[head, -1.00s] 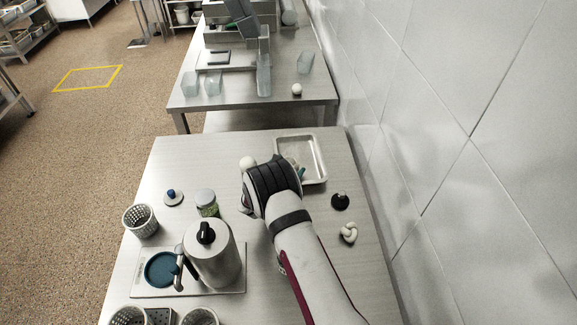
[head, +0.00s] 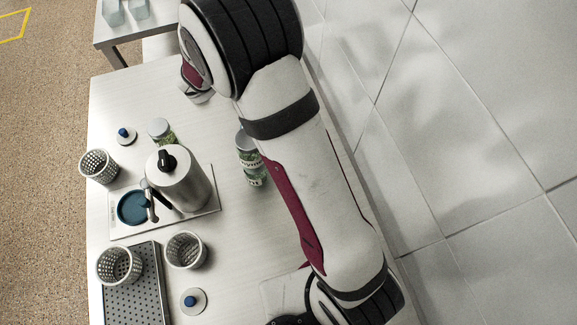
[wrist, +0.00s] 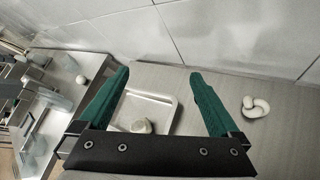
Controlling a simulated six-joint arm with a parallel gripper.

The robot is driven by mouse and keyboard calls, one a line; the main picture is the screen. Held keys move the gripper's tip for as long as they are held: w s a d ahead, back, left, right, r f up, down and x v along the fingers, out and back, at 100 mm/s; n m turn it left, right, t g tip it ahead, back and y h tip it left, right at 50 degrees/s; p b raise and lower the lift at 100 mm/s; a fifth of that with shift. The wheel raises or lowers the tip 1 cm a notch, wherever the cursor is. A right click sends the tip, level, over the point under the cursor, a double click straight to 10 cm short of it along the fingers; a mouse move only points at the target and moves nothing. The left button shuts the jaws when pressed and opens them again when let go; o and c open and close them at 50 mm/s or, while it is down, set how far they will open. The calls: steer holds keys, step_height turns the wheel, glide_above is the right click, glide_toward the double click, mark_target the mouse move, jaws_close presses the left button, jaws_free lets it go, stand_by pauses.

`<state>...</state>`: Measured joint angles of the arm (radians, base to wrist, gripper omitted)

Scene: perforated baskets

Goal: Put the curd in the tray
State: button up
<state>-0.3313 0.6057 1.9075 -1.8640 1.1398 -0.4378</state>
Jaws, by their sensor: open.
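The metal tray (wrist: 158,103) shows in the wrist view beyond and between my fingers. A small pale round piece (wrist: 140,126) appears to lie inside it near the closer end; it looks like the curd, though its label or texture is too small to tell. My gripper (wrist: 159,74) is open, its two green fingers spread wide with nothing between their tips. The piece is apart from both fingers. In the head view my arm hides the tray and this piece.
A white knot-shaped thing (wrist: 255,107) lies right of the tray. In the head view a steel pitcher (head: 186,188), jars (head: 247,140), perforated baskets (head: 100,167) and a perforated tray (head: 134,291) crowd the left and front. A tiled wall (head: 480,130) borders the right.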

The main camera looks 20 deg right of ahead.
steer(key=s+d+r+m+g+y, duration=0.1)
steer(key=s+d+r+m+g, duration=0.15)
steer(key=s+m, duration=0.35)
steer(key=s+d+r+m+g+y, duration=0.1)
steer(key=s+m+g, duration=0.25)
steer(key=s, duration=0.45)
steer(key=s+d+r+m+g, duration=0.1)
steer(key=s+d+m+g, duration=0.1)
steer(key=s+m, duration=0.45)
steer(key=s+a+m+y, duration=0.8)
steer(key=s+a, duration=0.3)
steer(key=s, duration=0.5)
steer(key=shift+a+f+m+y, duration=0.15)
steer(key=shift+a+m+y, duration=0.25)
steer(key=shift+y, duration=0.2)
